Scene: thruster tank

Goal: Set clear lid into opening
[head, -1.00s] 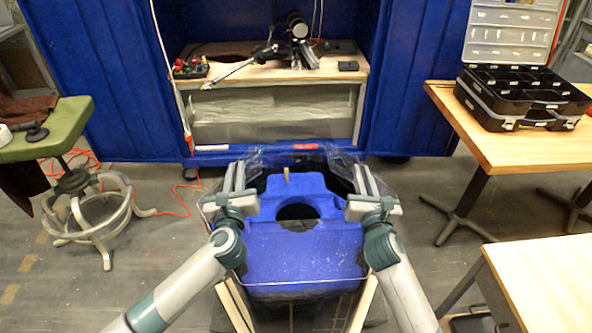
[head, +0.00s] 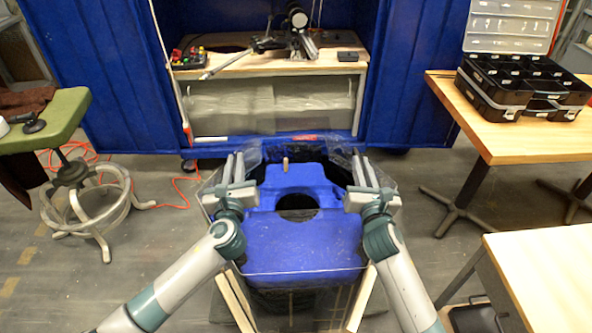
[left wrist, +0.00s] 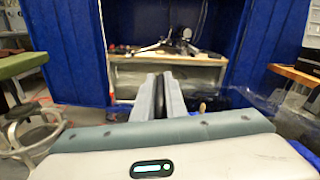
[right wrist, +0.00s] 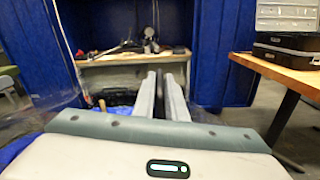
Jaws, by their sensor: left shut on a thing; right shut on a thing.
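The clear lid (head: 305,271) is a thin transparent sheet, spanning the space between my two grippers above the blue tank insert. Its outline is faint and its front edge shows as a pale line. My left gripper (head: 237,172) is shut on the lid's left side, and my right gripper (head: 362,172) is shut on its right side. The blue insert (head: 305,238) has a round dark hole (head: 298,206) and sits in a dark-rimmed tank on a wooden stand. I cannot tell whether the lid touches the rim. The lid also shows in the left wrist view (left wrist: 288,105).
A blue cabinet (head: 110,75) with a wooden shelf stands behind the tank. A green stool (head: 45,120) is at left. A wooden table (head: 510,145) with a black tool case (head: 515,92) is at right, with another table (head: 550,280) nearer. Orange cord lies on the floor at left.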

